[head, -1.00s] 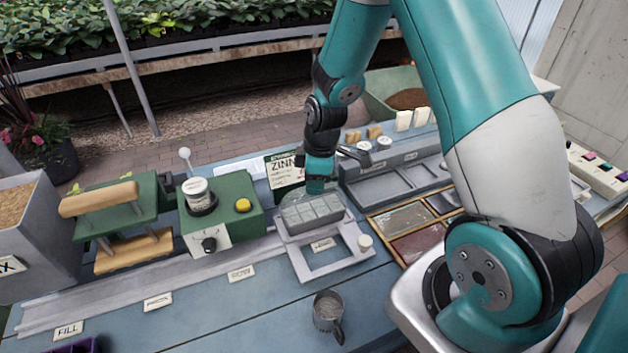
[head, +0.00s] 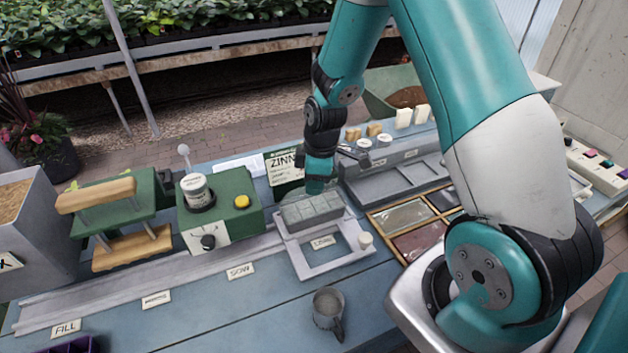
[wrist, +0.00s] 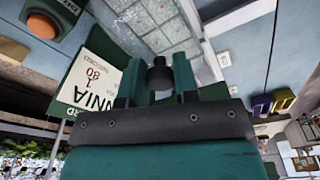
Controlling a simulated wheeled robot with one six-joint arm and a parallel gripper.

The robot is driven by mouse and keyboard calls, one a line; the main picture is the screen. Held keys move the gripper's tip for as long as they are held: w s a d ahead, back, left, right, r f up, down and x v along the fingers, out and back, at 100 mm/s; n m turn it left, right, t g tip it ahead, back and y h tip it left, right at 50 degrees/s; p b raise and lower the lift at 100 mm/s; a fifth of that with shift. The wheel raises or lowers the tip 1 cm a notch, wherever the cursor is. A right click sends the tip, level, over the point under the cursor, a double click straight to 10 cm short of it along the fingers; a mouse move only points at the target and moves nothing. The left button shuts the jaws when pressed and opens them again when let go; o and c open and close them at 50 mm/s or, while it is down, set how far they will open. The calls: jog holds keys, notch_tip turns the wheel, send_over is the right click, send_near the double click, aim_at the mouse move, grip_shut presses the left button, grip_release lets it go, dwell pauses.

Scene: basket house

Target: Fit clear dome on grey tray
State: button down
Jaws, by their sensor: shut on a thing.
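The grey tray (head: 312,211), with several square cells, sits on a white frame at the middle of the bench. It also shows at the top of the wrist view (wrist: 155,22). My gripper (head: 317,190) is low over the tray's back edge. In the wrist view my gripper (wrist: 159,78) has its two teal fingers on either side of a dark round knob, the clear dome's knob (wrist: 160,73). The dome's walls are too transparent to trace, so I cannot tell whether its rim touches the tray.
A divided wooden box (head: 408,216) lies to the right. A metal mug (head: 328,308) stands in front, with bare blue bench around it.

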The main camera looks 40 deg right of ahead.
jog(key=shift+f, duration=0.1)
jog(key=shift+c, duration=1.6)
grip_release()
jog(key=shift+r+p, duration=3.15)
jog(key=shift+r, duration=0.9)
jog(key=shift+f, duration=0.1)
jog(key=s+a+r+m+y+b, duration=0.1)
jog(key=s+a+r+m, duration=0.1)
jog(key=s+a+r, duration=0.6)
jog(key=s+a+r+m+y+b, duration=0.2)
jog(key=s+a+r, duration=0.7)
jog(key=s, duration=0.4)
jog(key=shift+s+a+r+g, duration=0.15)
jog(key=shift+s+r+g, duration=0.2)
jog(key=shift+r, duration=0.25)
